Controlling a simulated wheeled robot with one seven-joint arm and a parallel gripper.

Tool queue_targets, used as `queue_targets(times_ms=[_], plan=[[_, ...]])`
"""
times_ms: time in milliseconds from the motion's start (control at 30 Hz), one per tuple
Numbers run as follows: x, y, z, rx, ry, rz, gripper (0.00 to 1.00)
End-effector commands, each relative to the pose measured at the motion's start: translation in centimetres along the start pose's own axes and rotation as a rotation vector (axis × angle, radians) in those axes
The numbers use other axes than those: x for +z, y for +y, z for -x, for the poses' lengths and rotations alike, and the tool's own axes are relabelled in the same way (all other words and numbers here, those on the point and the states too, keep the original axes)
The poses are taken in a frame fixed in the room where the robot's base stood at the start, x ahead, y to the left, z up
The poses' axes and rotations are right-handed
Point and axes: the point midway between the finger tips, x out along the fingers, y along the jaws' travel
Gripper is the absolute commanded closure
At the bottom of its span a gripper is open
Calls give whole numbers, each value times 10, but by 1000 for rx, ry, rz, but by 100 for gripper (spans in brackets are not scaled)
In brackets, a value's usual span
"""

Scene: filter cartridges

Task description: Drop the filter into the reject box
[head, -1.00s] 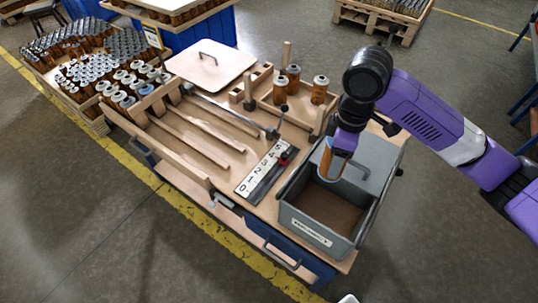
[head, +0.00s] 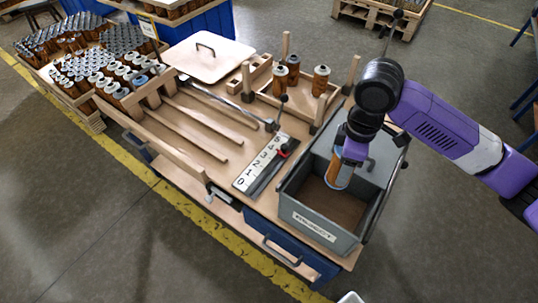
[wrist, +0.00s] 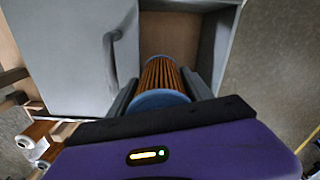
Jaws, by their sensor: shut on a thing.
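The filter (head: 338,174) has orange-brown pleats and a blue end cap, which shows in the wrist view (wrist: 160,99). My gripper (head: 346,160) is shut on it, with one finger on each side of the filter in the wrist view. The reject box (head: 318,236) is a grey open bin with a white label on its front; its print is too small to read. The filter hangs over the bin's opening, its lower end at or just below rim level; I cannot tell exactly how deep. The bin's brown floor (head: 325,205) looks bare where visible.
A grey lid with a handle (head: 372,165) covers the bin's rear part. A numbered gauge strip (head: 262,165) lies left of the bin. Several filters (head: 293,72) stand in a wooden rack behind. Wooden rails (head: 195,135) and crates of filters (head: 75,65) lie further left.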

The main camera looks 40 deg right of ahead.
Motion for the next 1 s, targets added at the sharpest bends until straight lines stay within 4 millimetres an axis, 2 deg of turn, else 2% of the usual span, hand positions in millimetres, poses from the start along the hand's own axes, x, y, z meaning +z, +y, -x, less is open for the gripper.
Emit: queue_targets(times_ms=[233,267,367,733,867,1000], plan=[[0,0,0,0,0,-1,86],[0,0,0,0,0,-1,35],[0,0,0,0,0,-1,16],[0,0,3,0,1,0,16],[0,1,18,2,1,0,16],[-1,1,42,2,1,2,16]])
